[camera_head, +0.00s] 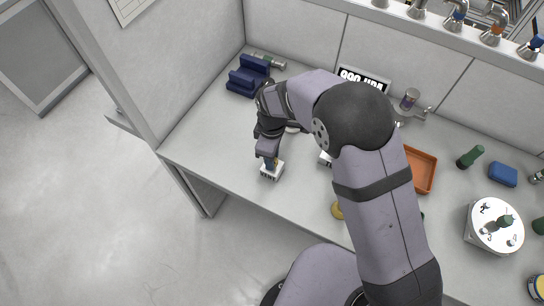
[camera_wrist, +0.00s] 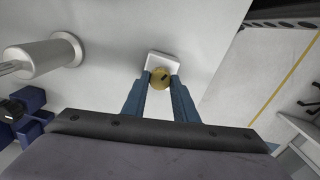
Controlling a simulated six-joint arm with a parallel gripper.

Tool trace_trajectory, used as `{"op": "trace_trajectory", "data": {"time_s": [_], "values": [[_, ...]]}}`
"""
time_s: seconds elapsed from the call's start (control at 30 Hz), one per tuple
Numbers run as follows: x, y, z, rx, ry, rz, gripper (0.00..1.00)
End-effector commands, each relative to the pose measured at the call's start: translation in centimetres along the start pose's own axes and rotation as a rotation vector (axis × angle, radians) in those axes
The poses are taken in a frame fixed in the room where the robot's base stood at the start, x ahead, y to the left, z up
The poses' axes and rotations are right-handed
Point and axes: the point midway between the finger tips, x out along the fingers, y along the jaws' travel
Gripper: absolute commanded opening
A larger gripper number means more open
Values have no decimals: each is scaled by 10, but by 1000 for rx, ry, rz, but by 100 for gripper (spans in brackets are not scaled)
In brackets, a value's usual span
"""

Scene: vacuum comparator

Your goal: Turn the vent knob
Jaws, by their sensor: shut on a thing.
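The vent knob (camera_wrist: 160,78) is a small round brass-coloured knob with a dark mark. It shows in the wrist view between my fingertips, at a small white block (camera_wrist: 163,58). My gripper (camera_wrist: 160,82) is shut on the knob, with one blue finger on each side. In the head view my gripper (camera_head: 270,162) points down over the white block (camera_head: 271,173) near the front left edge of the bench. The knob is largely hidden there by my gripper.
A dark blue rack (camera_head: 248,78) stands at the back left of the bench. An orange tray (camera_head: 424,170), a blue box (camera_head: 503,174) and a round white-topped unit (camera_head: 496,226) are at the right. A metal cylinder (camera_wrist: 40,57) is at left in the wrist view.

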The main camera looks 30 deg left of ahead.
Motion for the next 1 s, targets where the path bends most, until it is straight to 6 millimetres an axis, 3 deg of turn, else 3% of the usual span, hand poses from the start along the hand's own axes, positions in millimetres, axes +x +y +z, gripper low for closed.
{"op": "trace_trajectory", "data": {"time_s": [0.33,0.83,0.87,0.9,0.93,1.0], "values": [[-1,0,0,-145,1,1,4],[-1,0,-1,-167,2,2,4],[-1,0,-1,-166,2,2,28],[-1,0,-1,-166,2,2,38],[-1,0,0,-166,2,2,45],[-1,0,0,-166,1,1,45]]}}
